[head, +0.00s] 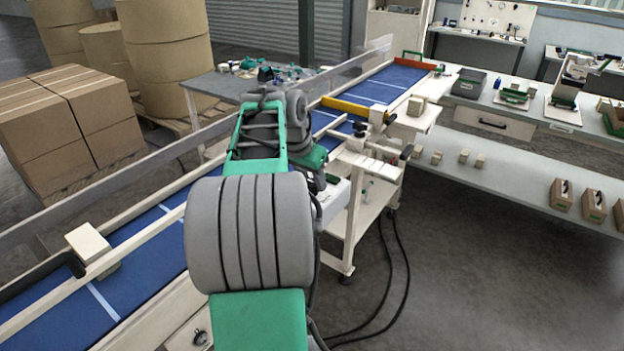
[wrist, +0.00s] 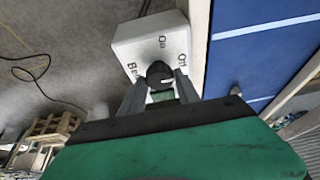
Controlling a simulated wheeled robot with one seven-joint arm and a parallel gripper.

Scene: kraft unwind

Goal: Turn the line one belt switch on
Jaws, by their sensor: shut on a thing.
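The belt switch is a white box (wrist: 130,42) beside the blue belt in the wrist view. Its face carries the words "On" and "Off" and part of a word starting "Be". A round black knob (wrist: 159,71) with a small pale mark stands out from this face. My gripper (wrist: 160,90) has one finger on each side of the knob and is shut on it. I cannot tell clearly which word the knob's mark points at. In the head view my own arm hides the gripper and the knob.
The blue belt (head: 130,260) runs diagonally past my arm, with a pale block (head: 88,243) on it at lower left. A white cart (head: 345,225) stands beside the belt. Cartons (head: 75,115) and paper rolls (head: 170,50) are at left. Grey floor (head: 470,270) is open at right.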

